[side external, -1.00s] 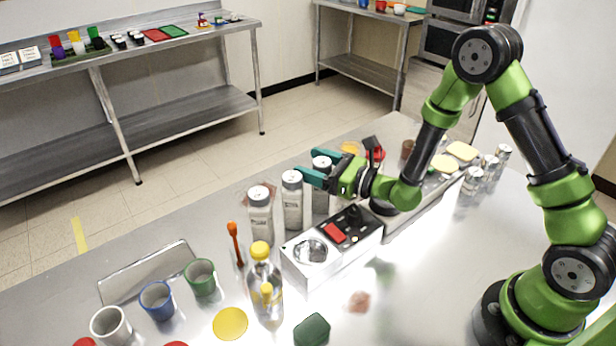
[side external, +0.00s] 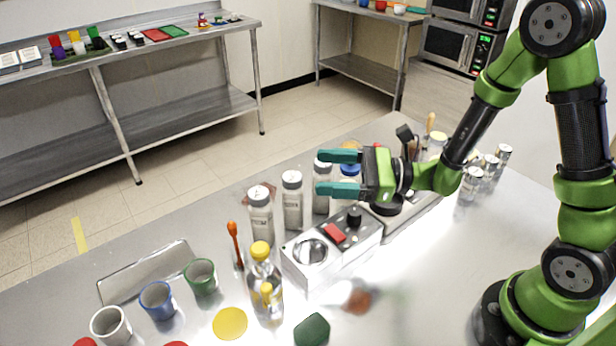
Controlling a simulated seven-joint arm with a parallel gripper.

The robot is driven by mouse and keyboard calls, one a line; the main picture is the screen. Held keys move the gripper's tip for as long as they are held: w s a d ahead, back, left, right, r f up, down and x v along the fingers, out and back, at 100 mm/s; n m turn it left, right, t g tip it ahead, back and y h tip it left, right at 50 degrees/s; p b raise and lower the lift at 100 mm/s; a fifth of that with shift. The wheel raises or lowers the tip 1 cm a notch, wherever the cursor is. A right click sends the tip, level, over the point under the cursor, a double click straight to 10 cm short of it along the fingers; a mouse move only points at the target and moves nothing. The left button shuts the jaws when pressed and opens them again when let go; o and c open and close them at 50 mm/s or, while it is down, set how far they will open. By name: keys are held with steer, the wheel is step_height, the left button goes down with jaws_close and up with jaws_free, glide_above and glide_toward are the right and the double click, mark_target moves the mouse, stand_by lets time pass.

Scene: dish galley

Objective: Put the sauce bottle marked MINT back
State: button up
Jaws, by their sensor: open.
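My gripper (side external: 338,174) is open and empty. Its teal fingers point left and overlap the right bottle's edge in the picture; it appears clear of that bottle.
A metal box (side external: 318,263) with a red switch (side external: 334,233) stands in front of the bottles. A yellow-capped bottle (side external: 261,272) and an orange-handled utensil (side external: 234,240) are left of it. Cups (side external: 200,281) stand front left. Cans (side external: 473,178) stand at right.

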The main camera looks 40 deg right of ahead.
steer(key=s+a+r+n+g+h, duration=0.1)
steer(key=s+r+n+g, duration=0.1)
steer(key=s+n+g, duration=0.4)
steer(key=s+a+r+n+g+h, duration=0.15)
steer(key=s+n+g, duration=0.25)
steer(key=s+n, duration=0.4)
steer(key=d+r+n+t+h, duration=0.2)
steer(key=d+n+h, duration=0.1)
steer(key=d, duration=0.3)
steer(key=d+r+n+t+h, duration=0.2)
steer(key=d+n+t+h, duration=0.1)
steer(key=d+h, duration=0.2)
steer(key=shift+s+d+r+h, duration=0.15)
steer(key=shift+d+r+h, duration=0.2)
steer(key=shift+h, duration=0.3)
